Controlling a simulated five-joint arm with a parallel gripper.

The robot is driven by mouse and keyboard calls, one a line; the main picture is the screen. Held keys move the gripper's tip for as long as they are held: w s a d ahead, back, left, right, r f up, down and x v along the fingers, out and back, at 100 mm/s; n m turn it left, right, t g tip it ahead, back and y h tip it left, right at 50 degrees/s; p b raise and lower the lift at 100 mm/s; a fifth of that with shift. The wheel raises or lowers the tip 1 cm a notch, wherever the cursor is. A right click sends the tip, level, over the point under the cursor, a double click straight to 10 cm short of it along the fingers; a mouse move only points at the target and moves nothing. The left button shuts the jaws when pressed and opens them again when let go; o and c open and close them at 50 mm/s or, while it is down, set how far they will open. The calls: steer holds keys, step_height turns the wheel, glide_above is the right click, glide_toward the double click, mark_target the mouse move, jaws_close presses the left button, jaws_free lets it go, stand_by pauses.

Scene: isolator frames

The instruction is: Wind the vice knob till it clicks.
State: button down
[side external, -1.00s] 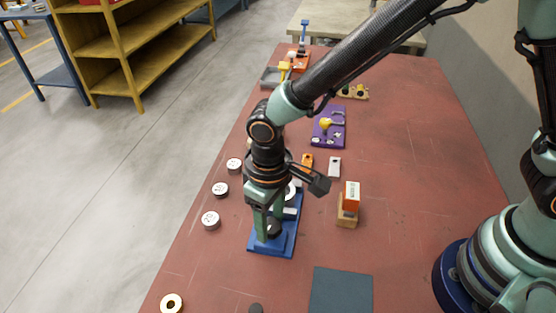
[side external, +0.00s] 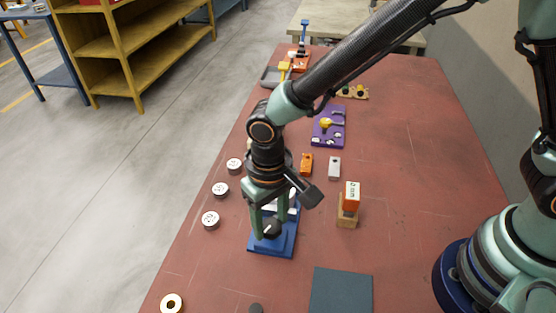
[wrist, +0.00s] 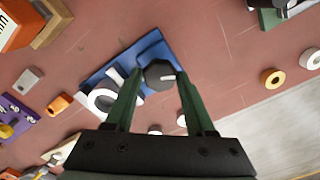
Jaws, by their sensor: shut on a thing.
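The vice has a blue base (side external: 287,244) on the red-brown bench, with white parts on it and a black knob (side external: 272,229) near its front end. My gripper (side external: 270,226) points down over the vice, with its two green fingers on either side of the knob. In the wrist view, the dark many-sided knob (wrist: 160,74) sits between the fingertips, and my gripper (wrist: 157,80) is shut on it. My fingers and wrist hide part of the vice.
An orange block with small lettering (side external: 352,196) stands on a wooden stand right of the vice. Several white round pieces (side external: 220,189) lie to the left. A purple board (side external: 328,128) is farther back. A dark mat (side external: 341,291) lies at the front.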

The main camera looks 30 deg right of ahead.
mark_target(272, 224)
stand_by(0.6)
steer(key=shift+c, duration=1.3)
jaws_free()
step_height(272, 224, up, 12)
steer(key=shift+d, duration=0.15)
